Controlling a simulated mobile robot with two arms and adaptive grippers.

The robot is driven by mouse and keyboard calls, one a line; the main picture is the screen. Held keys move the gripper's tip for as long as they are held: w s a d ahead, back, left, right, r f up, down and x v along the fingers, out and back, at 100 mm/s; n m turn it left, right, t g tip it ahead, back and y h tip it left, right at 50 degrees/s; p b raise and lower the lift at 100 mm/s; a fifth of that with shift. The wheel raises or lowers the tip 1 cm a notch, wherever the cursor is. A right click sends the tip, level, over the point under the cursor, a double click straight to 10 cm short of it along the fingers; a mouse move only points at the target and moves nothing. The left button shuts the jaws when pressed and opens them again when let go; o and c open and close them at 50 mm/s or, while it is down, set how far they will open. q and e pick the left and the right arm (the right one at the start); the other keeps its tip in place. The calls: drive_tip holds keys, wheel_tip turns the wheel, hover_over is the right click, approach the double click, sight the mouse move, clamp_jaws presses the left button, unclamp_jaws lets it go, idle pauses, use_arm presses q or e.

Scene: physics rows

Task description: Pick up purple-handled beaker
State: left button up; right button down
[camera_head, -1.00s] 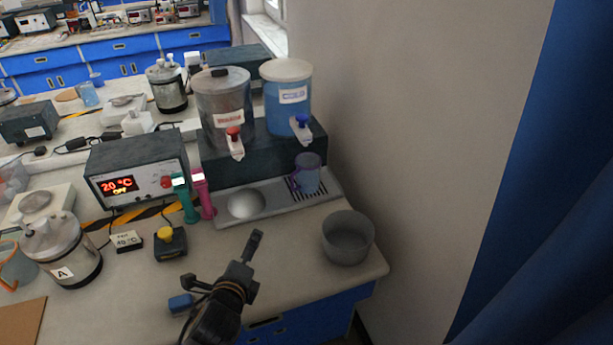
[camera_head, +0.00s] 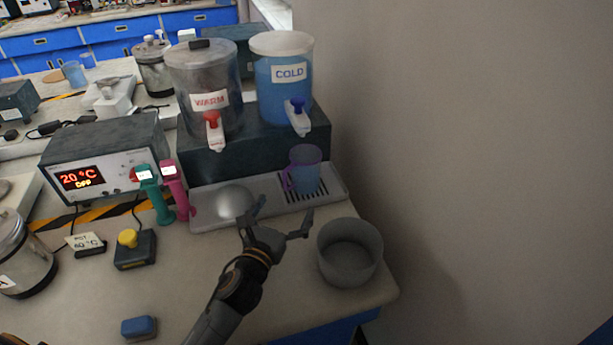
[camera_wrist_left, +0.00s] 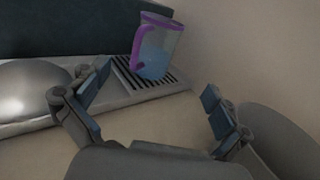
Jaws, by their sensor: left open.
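The purple-handled beaker (camera_head: 306,170) stands upright on the slotted drip grate below the tap of the COLD tank. It is see-through with bluish contents, and its purple handle is on its left side. In the left wrist view the beaker (camera_wrist_left: 157,50) shows beyond the fingers, between them and nearer the top. My left gripper (camera_head: 284,217) is open and empty, in front of the tray and short of the beaker. Its two spread fingers also show in the left wrist view (camera_wrist_left: 158,98). My right gripper is not in view.
A grey bowl (camera_head: 349,254) stands right of my left gripper, close to the bench edge. The WARM tank (camera_head: 205,95) and COLD tank (camera_head: 284,85) stand behind the beaker. Teal (camera_head: 157,196) and pink (camera_head: 176,192) handled tools stand left. A wall is at right.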

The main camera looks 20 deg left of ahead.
sight(302, 176)
use_arm(q)
drive_tip(key=w, duration=0.8)
drive_tip(key=shift+w+d+p, duration=0.15)
drive_tip(key=shift+d+p, duration=0.05)
drive_tip(key=shift+p, duration=0.2)
drive_tip(key=shift+w+f, duration=0.1)
drive_tip(key=shift+w, duration=0.4)
drive_tip(key=w, duration=0.5)
drive_tip(key=shift+a+p, duration=0.15)
drive_tip(key=shift+p, duration=0.2)
drive_tip(key=shift+s, duration=0.1)
drive_tip(key=c, duration=1.6)
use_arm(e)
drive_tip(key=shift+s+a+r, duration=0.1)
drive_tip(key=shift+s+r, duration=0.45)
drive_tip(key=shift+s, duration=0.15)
